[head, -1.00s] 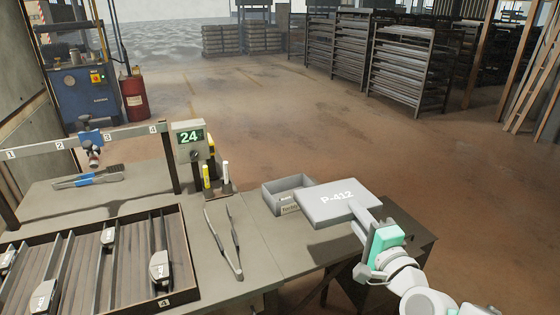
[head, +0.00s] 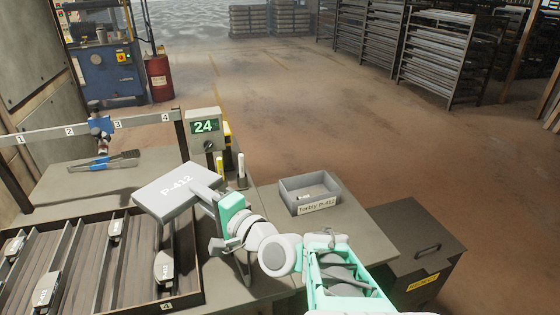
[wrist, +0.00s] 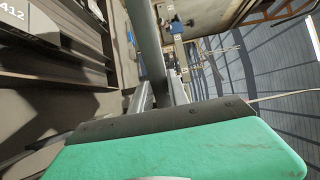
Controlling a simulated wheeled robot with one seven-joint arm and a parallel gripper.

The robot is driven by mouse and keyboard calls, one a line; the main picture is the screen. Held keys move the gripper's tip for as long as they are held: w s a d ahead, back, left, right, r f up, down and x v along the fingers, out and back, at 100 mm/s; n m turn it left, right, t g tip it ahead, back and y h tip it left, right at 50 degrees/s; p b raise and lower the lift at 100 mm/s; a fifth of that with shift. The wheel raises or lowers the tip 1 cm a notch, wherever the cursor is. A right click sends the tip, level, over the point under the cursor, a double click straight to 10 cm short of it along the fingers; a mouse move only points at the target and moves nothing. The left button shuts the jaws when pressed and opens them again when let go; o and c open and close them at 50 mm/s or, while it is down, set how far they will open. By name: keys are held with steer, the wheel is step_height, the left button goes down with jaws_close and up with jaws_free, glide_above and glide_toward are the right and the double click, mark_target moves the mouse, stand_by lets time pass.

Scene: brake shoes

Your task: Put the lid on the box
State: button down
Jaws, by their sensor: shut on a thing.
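The lid (head: 172,197), a flat grey plate marked P-412, is held up by my gripper (head: 207,193). It hangs above the bench, over the back right of the sorting tray, left of the box and apart from it. The box (head: 317,207) is grey, open-topped and labelled P-412. It stands upright on the right part of the bench; a small light item (head: 305,197) shows inside. My gripper is shut on the lid's grey handle at its right side. In the wrist view, the fingers (wrist: 160,95) close on a grey bar.
A tray (head: 185,299) with several brake shoes fills the bench's left front. A counter (head: 203,128) reading 24 and upright markers (head: 241,168) stand behind the lid. A dark lidded bin (head: 425,245) stands at right. Bare bench surrounds the box.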

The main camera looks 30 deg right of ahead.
steer(key=s+d+f+m+h+p, duration=0.1)
steer(key=s+d+f+m+h, duration=0.3)
steer(key=d, duration=1.3)
steer(key=d+r+m+h+p, duration=0.2)
steer(key=d+h, duration=0.5)
steer(key=d, duration=1.1)
steer(key=shift+m+y, duration=0.3)
steer(key=f+b, duration=0.3)
steer(key=f, duration=0.1)
steer(key=f+b, duration=0.4)
steer(key=f, duration=0.1)
steer(key=shift+w+a, duration=0.1)
steer(key=shift+a, duration=0.1)
steer(key=shift+r, duration=0.1)
steer(key=c, duration=1.2)
jaws_free()
steer(key=shift+c, duration=0.2)
steer(key=shift+o, duration=0.3)
steer(key=shift+a+f, duration=0.1)
steer(key=shift+f, duration=0.15)
